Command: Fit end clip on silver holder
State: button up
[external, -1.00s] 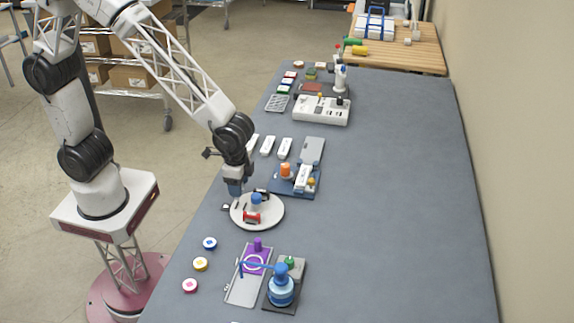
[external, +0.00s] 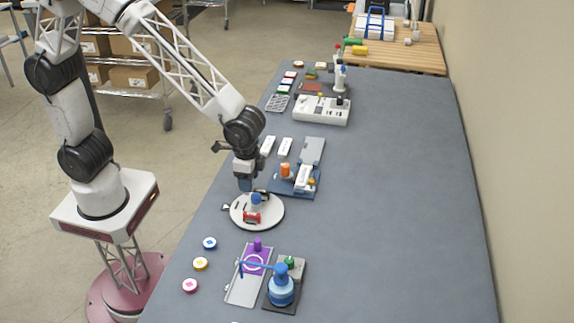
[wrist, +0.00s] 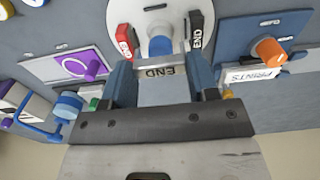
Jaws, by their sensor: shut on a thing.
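My gripper (external: 246,187) is over the far-left part of a white round plate (external: 273,217). In the wrist view its blue fingers (wrist: 161,85) are shut on a silver-grey piece lettered END (wrist: 164,71). This piece is at the plate's near edge in that view, in front of the blue knob (wrist: 160,45); whether it touches the plate is unclear. A red clip (wrist: 124,40) and a black clip lettered END (wrist: 198,32) sit on either side of the knob. I cannot tell which part is the silver holder.
A blue fixture (external: 312,187) with an orange knob (external: 286,170) stands close behind the plate. A purple-marked tray (external: 243,287) and a blue bottle-like device (external: 281,286) are in front. White holders (external: 268,146) lie behind. The table's right side is clear.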

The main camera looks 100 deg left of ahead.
jog(key=w+a+r+n, duration=0.1)
jog(key=w+a+r, duration=0.25)
jog(key=w, duration=0.65)
jog(key=w+a+r+n, duration=0.1)
jog(key=w+a+r, duration=0.3)
jog(key=w, duration=0.6)
jog(key=s+a+f+n, duration=0.3)
jog(key=a+n, duration=0.4)
jog(key=n, duration=0.1)
jog(key=s+a+f+n, duration=0.4)
jog(key=a+n, duration=0.4)
jog(key=shift+a, duration=0.15)
jog(key=shift+f, duration=0.3)
jog(key=shift+f, duration=2.7)
jog(key=shift+f, duration=0.65)
dwell(0.6)
